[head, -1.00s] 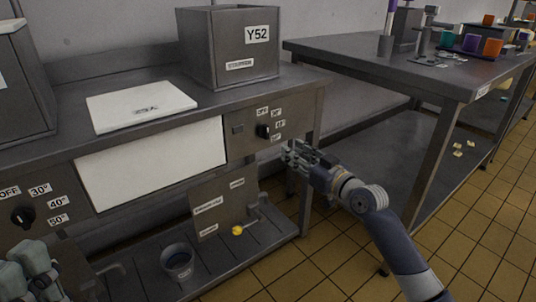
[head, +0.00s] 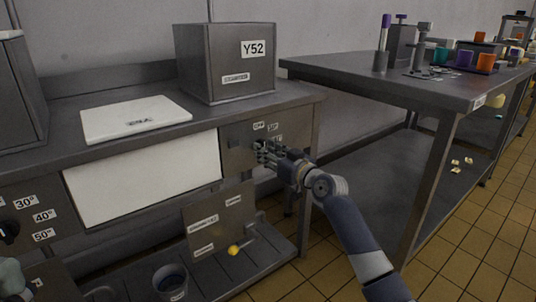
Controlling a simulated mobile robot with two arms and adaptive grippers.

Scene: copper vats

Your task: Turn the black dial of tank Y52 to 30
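Tank Y52 (head: 226,62) is a grey metal box with a Y52 label, standing on the right end of the metal counter. Below it is a control panel with an OFF label (head: 259,126) and temperature labels beside it. My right gripper (head: 264,150) is at this panel, its fingers over the spot of the black dial. The fingers hide most of the dial, so its pointing direction and any grip on it cannot be made out. My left gripper (head: 10,280) shows only in part at the lower left edge, and its fingers cannot be made out.
A white board (head: 135,118) lies on the counter (head: 60,145). Another black dial (head: 8,232) is at the left edge. A grey bucket (head: 171,281) and a yellow-handled valve (head: 234,250) are below. A metal table (head: 440,90) with cups stands at right.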

